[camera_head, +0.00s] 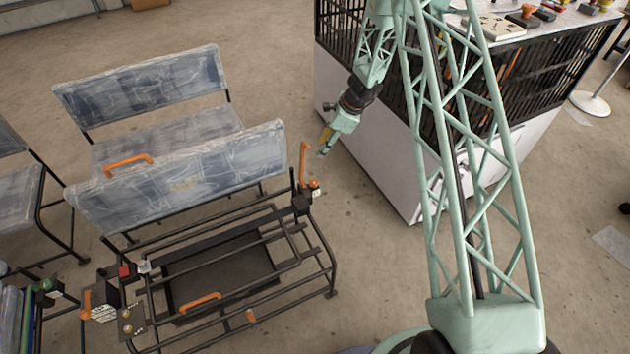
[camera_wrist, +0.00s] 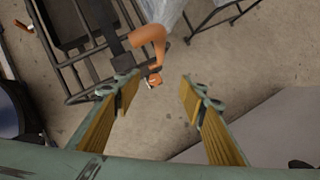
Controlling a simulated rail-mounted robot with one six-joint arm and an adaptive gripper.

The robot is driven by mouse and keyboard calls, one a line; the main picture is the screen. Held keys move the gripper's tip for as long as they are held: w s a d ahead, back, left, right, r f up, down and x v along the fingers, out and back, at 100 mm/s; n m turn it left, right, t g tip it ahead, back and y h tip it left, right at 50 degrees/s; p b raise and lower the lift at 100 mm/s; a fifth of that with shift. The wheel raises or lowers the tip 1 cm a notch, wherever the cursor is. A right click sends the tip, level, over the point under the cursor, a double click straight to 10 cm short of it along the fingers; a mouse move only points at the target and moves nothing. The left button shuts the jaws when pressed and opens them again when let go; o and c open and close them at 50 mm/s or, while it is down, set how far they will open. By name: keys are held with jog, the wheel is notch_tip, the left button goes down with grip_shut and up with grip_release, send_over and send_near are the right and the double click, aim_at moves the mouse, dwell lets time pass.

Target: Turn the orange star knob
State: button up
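A small orange knob (camera_head: 314,187) sits at the right rear corner of the black tube frame, just below an upright orange handle (camera_head: 304,158). Its star shape is too small to make out. In the wrist view the knob (camera_wrist: 154,80) shows between and beyond my fingertips, under the curved orange handle (camera_wrist: 150,42). My gripper (camera_head: 323,148) is just right of the handle, above and behind the knob in the picture. In the wrist view my gripper (camera_wrist: 159,88) is open, with its yellow-padded fingers wide apart and nothing between the pads.
The black tube frame (camera_head: 325,270) has a seat back with an orange handle (camera_head: 128,162) behind it. A white cabinet with black mesh (camera_head: 375,150) stands right of my gripper. Another orange-topped object (camera_head: 522,15) is on the cabinet. Bare floor (camera_head: 350,240) lies between frame and cabinet.

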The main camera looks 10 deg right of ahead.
aim_at(314, 182)
notch_tip(314, 182, down, 11)
jog(key=d+m, duration=0.2)
jog(key=shift+s+f, duration=0.15)
jog(key=shift+a+f, duration=0.1)
jog(key=shift+d+x, duration=0.2)
jog(key=shift+x, duration=6.55)
jog(key=shift+f, duration=0.1)
jog(key=c, duration=0.8)
jog(key=shift+c, duration=0.2)
